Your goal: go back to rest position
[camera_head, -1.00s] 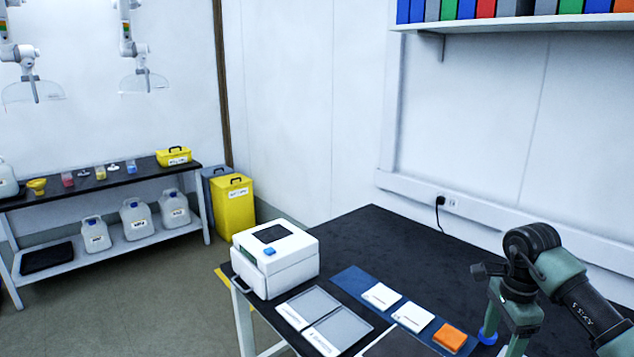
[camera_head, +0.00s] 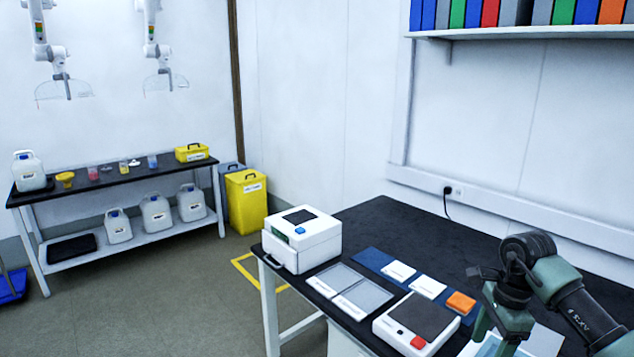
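My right arm comes in from the right edge over the black bench (camera_head: 395,222). It bends at a dark joint, and its lower green end (camera_head: 500,318) points down over the right front of the bench. I cannot make out the fingertips there, or anything held between them. My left arm and gripper are out of view.
On the bench are a white box-shaped device (camera_head: 302,240), grey pads (camera_head: 362,294), a blue mat (camera_head: 372,258) with white and orange stacks, and a white instrument (camera_head: 416,322) with a red button. Bare floor (camera_head: 180,310) lies left of the bench. A side table (camera_head: 120,178) stands at the back left.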

